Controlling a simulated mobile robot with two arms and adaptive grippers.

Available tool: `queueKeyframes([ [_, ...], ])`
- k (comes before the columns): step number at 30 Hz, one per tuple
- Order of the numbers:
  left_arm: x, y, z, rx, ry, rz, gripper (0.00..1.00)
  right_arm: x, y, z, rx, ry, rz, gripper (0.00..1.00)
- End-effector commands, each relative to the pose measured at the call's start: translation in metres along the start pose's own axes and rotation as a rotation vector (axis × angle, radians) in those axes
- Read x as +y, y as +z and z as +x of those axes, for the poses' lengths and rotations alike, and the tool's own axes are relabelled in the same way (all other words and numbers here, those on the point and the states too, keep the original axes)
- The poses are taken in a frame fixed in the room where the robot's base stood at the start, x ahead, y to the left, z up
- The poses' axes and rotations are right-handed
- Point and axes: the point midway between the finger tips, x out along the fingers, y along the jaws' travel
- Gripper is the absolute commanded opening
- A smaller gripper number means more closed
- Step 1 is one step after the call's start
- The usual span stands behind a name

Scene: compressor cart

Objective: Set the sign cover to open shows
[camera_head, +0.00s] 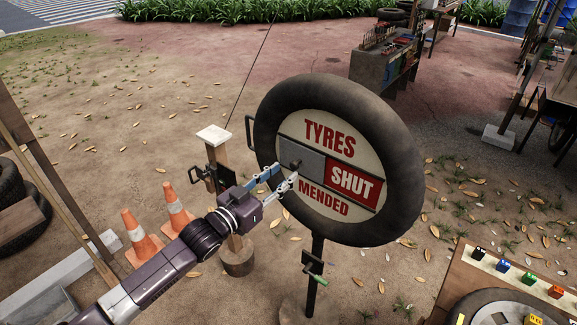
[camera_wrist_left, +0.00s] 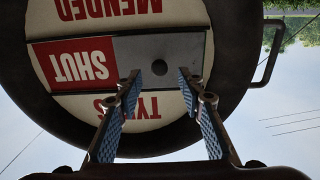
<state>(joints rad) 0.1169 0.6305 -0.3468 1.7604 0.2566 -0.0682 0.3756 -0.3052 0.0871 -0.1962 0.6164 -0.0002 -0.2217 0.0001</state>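The round tyre sign (camera_head: 403,190) stands on a post and reads TYRES, SHUT, MENDED. A red SHUT panel (camera_head: 354,184) shows at the right of its middle band. The grey sign cover (camera_head: 313,158) lies over the left part of the band, with a dark knob (camera_head: 295,163) on it. My left gripper (camera_head: 286,173) is at the cover. In the left wrist view, which sees the sign upside down, its fingers (camera_wrist_left: 160,80) are open, one on each side of the knob (camera_wrist_left: 159,67). I cannot tell whether they touch it. My right gripper is not in view.
A wooden post (camera_head: 218,160) with a pale cap stands left of the sign. Two orange cones (camera_head: 140,240) stand near my left arm. A green-handled lever (camera_head: 314,272) sits on the sign's post. A wooden table (camera_head: 460,285) is at the lower right.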

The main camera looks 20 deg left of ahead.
Motion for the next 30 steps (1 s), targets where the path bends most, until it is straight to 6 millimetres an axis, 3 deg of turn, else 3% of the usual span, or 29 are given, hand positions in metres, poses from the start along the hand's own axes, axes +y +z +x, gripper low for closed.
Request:
queueKeyframes([
  [7,0.0,-0.002,0.029,0.002,0.0,0.0,0.36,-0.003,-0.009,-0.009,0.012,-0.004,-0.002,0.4],
  [19,0.0,0.0,0.035,0.0,0.0,0.0,0.34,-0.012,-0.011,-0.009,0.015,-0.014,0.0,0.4],
  [28,0.0,0.0,0.034,0.0,0.0,0.0,0.01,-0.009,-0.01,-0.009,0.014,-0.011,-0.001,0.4],
  [30,0.0,0.0,0.034,0.0,0.0,0.0,0.0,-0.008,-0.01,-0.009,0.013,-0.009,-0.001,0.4],
])
